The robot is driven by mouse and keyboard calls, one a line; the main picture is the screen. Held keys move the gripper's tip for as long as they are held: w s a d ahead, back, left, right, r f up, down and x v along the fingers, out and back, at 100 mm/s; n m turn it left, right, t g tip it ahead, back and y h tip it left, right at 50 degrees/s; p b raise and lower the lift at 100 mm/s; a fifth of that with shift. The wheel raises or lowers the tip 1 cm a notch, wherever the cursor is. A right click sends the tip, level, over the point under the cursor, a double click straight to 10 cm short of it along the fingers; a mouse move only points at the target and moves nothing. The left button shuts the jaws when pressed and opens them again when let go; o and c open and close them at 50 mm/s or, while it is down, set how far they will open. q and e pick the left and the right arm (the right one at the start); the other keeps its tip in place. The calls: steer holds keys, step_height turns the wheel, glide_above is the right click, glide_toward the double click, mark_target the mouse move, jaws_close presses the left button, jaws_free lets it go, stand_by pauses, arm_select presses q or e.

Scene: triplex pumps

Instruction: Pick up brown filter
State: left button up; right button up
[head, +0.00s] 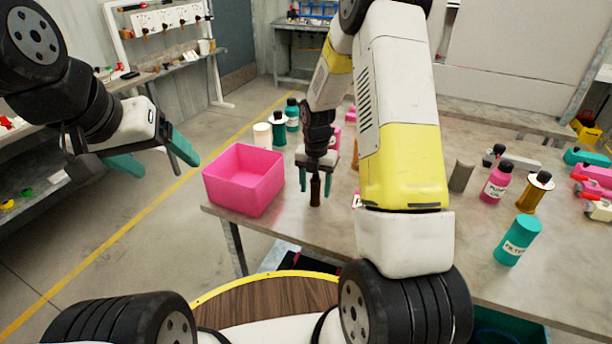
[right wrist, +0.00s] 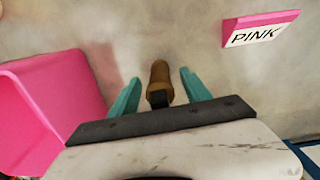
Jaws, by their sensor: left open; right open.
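A slim brown cylinder with a dark top (head: 315,190) stands on the table beside the pink box; no label shows on it. It also appears in the right wrist view (right wrist: 160,75), between the two teal fingers. My right gripper (head: 315,182) is open above and around its upper part, with a gap visible on both sides in the wrist view. My left gripper (head: 153,158) is open and empty, out over the floor left of the table. A grey-brown plain cylinder (head: 461,176) stands further right on the table.
An open pink box (head: 244,180) stands at the table's left corner, close to my right gripper. A pink block marked PINK (right wrist: 260,29) lies nearby. A teal filter (head: 517,240), a pink bottle (head: 496,186) and a gold bottle (head: 534,192) stand at the right. Several bottles stand behind the box.

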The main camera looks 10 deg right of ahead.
jaws_close()
steer(key=shift+r, duration=0.15)
